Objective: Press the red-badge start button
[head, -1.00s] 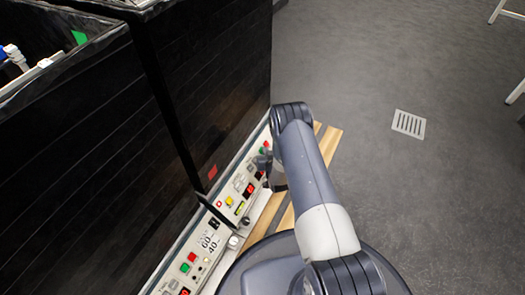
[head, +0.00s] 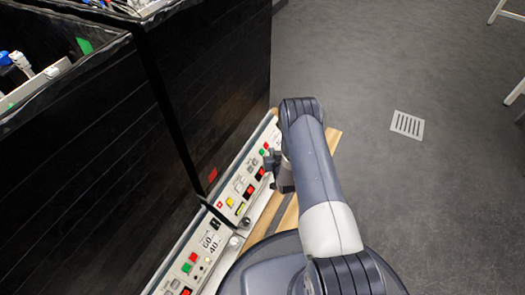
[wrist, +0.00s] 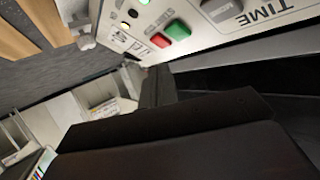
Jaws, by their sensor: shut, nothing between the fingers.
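A red badge (head: 213,174) is on the dark wall of the farther shaker unit, just above its control panel (head: 230,210). At that panel's far end are a green button (head: 263,153) and a red button (head: 266,146). In the wrist view, the green button (wrist: 177,30) and red button (wrist: 160,40) sit side by side near the top, fully visible. I cannot read which one is start. My gripper (head: 283,178) is shut and empty in front of the panel. In the wrist view its dark fingers (wrist: 157,86) are below the buttons, apart from them.
The nearer unit has a green badge (head: 84,45) and its own panel with a green button (head: 186,268) and red button (head: 193,257). A TIME panel section (wrist: 262,12) is right of the buttons. Wooden slats (head: 333,140) run beside the panels. Open floor with a drain (head: 407,124) lies right.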

